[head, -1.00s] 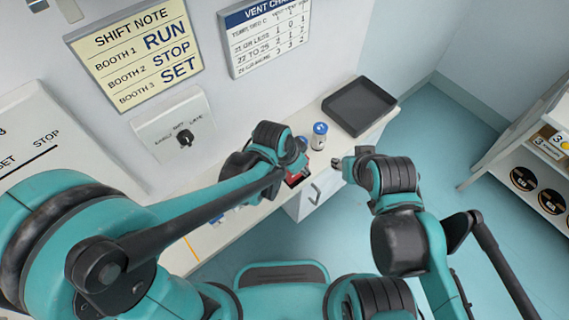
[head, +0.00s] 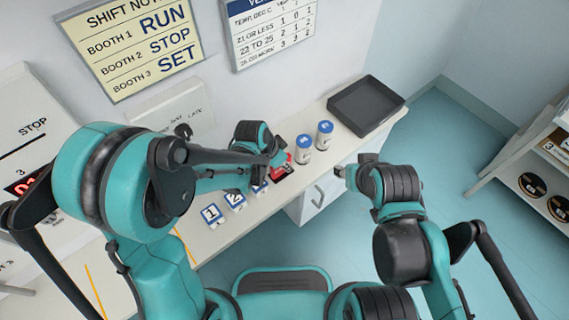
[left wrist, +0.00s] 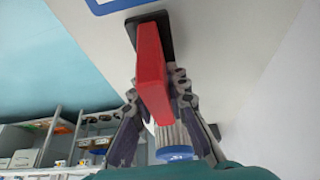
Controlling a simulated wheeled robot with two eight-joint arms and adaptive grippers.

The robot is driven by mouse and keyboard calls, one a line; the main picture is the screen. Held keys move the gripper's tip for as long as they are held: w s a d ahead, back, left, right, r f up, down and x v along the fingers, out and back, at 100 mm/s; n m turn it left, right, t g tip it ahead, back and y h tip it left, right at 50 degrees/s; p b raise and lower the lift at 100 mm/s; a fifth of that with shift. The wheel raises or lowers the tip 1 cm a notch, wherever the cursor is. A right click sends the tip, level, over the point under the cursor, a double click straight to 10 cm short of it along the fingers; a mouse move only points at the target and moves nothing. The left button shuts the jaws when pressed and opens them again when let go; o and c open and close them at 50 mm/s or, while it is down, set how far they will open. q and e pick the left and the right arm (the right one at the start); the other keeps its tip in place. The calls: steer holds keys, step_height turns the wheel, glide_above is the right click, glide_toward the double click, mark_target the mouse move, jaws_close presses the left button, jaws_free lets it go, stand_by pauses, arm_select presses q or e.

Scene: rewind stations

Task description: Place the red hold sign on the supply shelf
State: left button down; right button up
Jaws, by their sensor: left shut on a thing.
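The red hold sign (left wrist: 152,72) is a red upright slab on a dark base. In the left wrist view it lies between the two fingers of my left gripper (left wrist: 150,112), which is shut on it. In the head view the sign (head: 282,170) shows as a small red patch at my left gripper (head: 272,160), over or on the counter; I cannot tell whether its base touches. My right gripper (head: 352,170) is over the floor beside the counter, apart from the sign; its jaw opening is unclear. A white shelf unit (head: 520,165) stands at the right.
Two blue-lidded canisters (head: 303,150) (head: 325,135) stand close beside the sign. A dark tray (head: 365,106) lies at the counter's far end. Blue-and-white numbered blocks (head: 211,215) line the counter front. Open floor (head: 440,150) separates counter and shelf; the shelf holds black rolls (head: 532,185).

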arm_select(q)
steer(key=shift+f, duration=0.2)
steer(key=c, duration=1.5)
jaws_free()
steer(key=shift+r, duration=0.1)
